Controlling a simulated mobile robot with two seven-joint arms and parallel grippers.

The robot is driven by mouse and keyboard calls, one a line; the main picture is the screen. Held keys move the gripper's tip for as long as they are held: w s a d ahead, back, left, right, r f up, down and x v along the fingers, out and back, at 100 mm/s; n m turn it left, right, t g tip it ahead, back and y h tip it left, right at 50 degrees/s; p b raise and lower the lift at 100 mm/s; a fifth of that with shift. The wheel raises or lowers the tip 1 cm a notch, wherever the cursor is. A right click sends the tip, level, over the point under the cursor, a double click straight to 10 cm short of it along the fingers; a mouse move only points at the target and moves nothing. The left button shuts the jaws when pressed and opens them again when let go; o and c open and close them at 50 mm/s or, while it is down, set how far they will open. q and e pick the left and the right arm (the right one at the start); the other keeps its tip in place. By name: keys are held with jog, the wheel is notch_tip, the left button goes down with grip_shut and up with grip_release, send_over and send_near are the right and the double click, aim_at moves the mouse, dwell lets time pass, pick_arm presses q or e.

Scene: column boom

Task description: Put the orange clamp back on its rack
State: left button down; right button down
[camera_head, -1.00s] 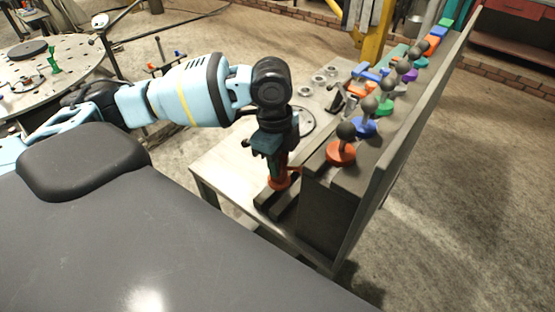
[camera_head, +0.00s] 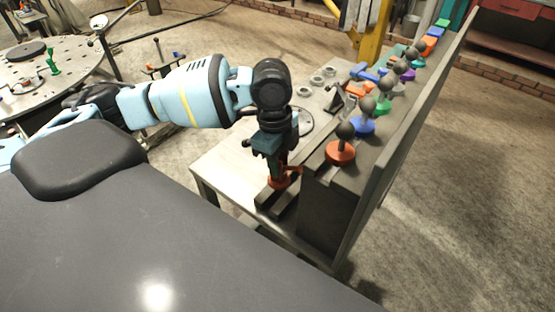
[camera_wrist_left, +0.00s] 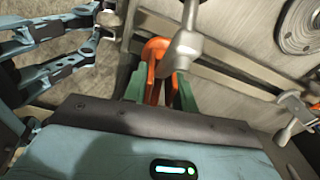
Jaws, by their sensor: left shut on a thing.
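My left gripper (camera_head: 272,150) points down at the near end of the table. It is shut on the orange clamp (camera_head: 280,182), whose orange lower part shows below the fingers. In the left wrist view, the orange clamp (camera_wrist_left: 154,58) sits between the green fingers of my left gripper (camera_wrist_left: 160,92), with a grey metal part in front of it. The grey rack (camera_head: 322,212) stands just right of the gripper, with coloured clamps along its top. Dark rails (camera_head: 284,205) lie below the held clamp; I cannot tell whether it touches them.
A red-orange knobbed clamp (camera_head: 341,152) stands closest on the rack, with a blue one (camera_head: 362,125) behind. A tall grey panel (camera_head: 400,145) bounds the right side. Metal rings (camera_head: 317,80) and a round plate lie on the table (camera_head: 222,160). Floor is open at right.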

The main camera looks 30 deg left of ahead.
jog(key=shift+a+r, duration=0.1)
jog(key=shift+a, duration=0.05)
dwell(0.3)
pick_arm(q)
jog(key=shift+f, duration=0.95)
pick_arm(e)
jog(key=shift+s+d+f, duration=0.15)
jog(key=shift+d+f, duration=0.05)
jog(key=shift+f, duration=0.1)
pick_arm(q)
jog(key=shift+f+b, duration=0.3)
jog(key=shift+f, duration=1.05)
pick_arm(e)
jog(key=shift+s+a+f, duration=0.2)
jog(key=shift+s+f, duration=0.1)
jog(key=shift+f, duration=0.05)
pick_arm(q)
jog(key=c, duration=1.5)
grip_release()
jog(key=shift+o, duration=0.5)
pick_arm(e)
jog(key=shift+d, duration=0.2)
